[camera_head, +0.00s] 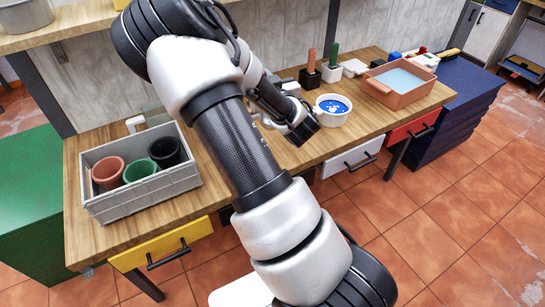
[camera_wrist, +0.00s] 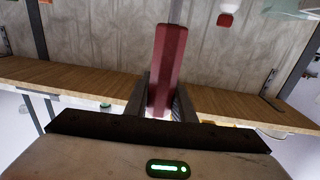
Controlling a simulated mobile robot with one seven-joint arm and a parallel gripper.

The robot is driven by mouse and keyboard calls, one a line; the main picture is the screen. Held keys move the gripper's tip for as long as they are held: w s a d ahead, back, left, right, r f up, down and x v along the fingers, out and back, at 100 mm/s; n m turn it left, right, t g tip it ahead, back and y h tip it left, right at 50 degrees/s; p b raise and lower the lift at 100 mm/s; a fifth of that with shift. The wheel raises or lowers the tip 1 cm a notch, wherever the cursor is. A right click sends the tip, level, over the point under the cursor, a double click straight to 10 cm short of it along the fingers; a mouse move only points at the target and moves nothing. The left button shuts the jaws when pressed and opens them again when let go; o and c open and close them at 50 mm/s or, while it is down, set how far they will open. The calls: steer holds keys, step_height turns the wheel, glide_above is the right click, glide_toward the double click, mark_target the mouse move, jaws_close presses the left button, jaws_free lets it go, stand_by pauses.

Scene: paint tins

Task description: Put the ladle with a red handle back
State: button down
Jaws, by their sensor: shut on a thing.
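A dark red handle (camera_wrist: 166,65) stands up between the two fingers of my gripper (camera_wrist: 161,103) in the wrist view. My gripper is shut on this handle. The lower end of the ladle is hidden by the gripper body. At the back of the bench, an orange-brown handle (camera_head: 311,61) stands upright in a dark block (camera_head: 309,78). A green handle (camera_head: 334,54) stands in another block (camera_head: 331,73). A low white block (camera_head: 355,67) sits to their right.
A white bowl of blue paint (camera_head: 333,107) stands on the wooden bench (camera_head: 260,155). A terracotta tray (camera_head: 395,92) is at the right. A grey crate (camera_head: 150,190) with red, green and black pots is at the left. A shelf (camera_head: 85,17) hangs above the left side.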

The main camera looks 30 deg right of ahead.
steer(key=shift+w+d+r, duration=0.1)
steer(key=shift+d+r, duration=0.1)
steer(key=shift+r, duration=0.05)
step_height(320, 180, down, 10)
steer(key=b, duration=0.2)
steer(key=c, duration=1.5)
jaws_free()
steer(key=shift+r, duration=0.15)
